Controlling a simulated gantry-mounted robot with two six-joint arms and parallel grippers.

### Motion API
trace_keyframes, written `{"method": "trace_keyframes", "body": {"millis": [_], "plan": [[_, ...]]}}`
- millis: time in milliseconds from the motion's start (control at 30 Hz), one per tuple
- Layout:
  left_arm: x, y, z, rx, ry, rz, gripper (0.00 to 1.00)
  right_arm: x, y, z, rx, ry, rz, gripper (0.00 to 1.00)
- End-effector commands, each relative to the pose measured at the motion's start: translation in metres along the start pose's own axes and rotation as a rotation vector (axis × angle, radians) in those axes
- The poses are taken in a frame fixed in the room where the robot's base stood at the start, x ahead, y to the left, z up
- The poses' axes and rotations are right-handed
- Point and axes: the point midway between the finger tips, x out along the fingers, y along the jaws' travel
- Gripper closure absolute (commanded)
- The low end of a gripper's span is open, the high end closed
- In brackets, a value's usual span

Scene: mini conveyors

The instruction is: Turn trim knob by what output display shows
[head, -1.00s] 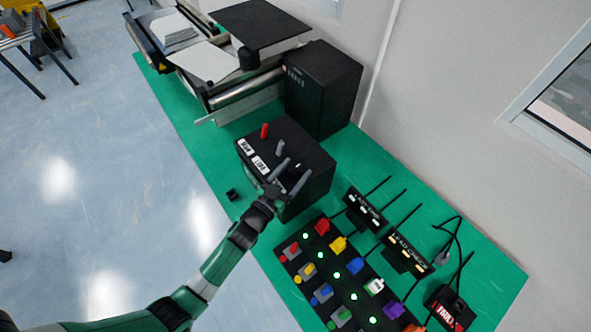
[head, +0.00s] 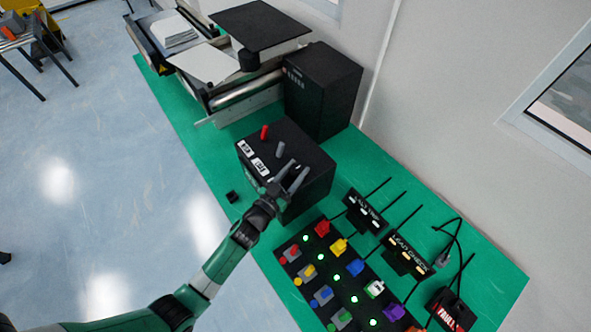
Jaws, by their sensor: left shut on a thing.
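A black control box (head: 318,186) stands on the green mat. Its top carries a red lever (head: 265,131), a grey lever (head: 280,149) and a small dark knob, the trim knob (head: 298,167), at its right end. Two small white display panels (head: 247,147) (head: 259,165) sit along the box's left edge; their marks are too small to read. My left gripper (head: 291,176) reaches over the right end of the box, its fingers around the trim knob, mostly hiding it. My right gripper is not in view.
A black panel (head: 319,269) with coloured plugs and green lights lies at the lower right. Small black signs (head: 365,211) (head: 408,255) and a FAULT box (head: 451,311) stand beside it. A taller black cabinet (head: 323,88) and a conveyor are behind. A small black block (head: 232,196) lies left.

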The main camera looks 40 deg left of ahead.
Motion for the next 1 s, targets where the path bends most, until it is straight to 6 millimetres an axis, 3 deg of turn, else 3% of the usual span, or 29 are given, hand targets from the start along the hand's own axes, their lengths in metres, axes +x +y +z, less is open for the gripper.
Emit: {"method": "trace_keyframes", "body": {"millis": [633,1000], "plan": [[0.0,-0.002,-0.006,-0.002,-0.004,0.202,1.0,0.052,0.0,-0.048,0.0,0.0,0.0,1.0],[0.001,-0.003,0.004,0.001,0.0,0.495,1.0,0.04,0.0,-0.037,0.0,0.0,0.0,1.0]]}}
